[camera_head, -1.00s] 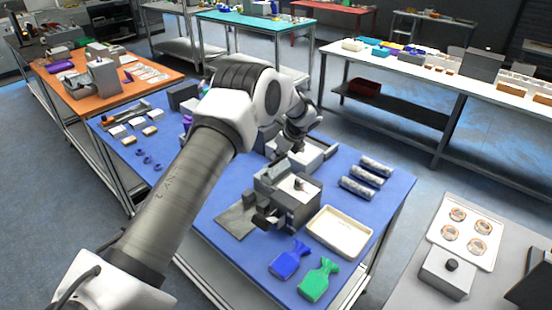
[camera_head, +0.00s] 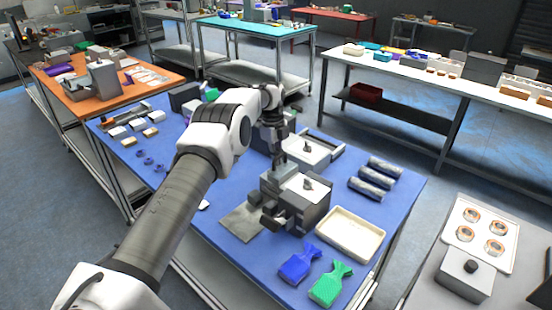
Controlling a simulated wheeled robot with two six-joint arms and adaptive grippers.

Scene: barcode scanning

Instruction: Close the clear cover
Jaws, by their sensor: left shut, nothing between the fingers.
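A grey box-shaped device (camera_head: 312,212) stands on the blue table, with a small dark knob on its light top. A clear cover cannot be made out for certain; a pale grey, see-through-looking part (camera_head: 283,178) sits at the back left of the device top. My left gripper (camera_head: 279,163) points down just above and behind this part, its fingers shut with nothing held. Whether the fingertips touch the part cannot be told. My right gripper is not in view.
A second light-topped unit (camera_head: 307,150) stands behind the device. A grey flat plate (camera_head: 240,222) lies left of it.

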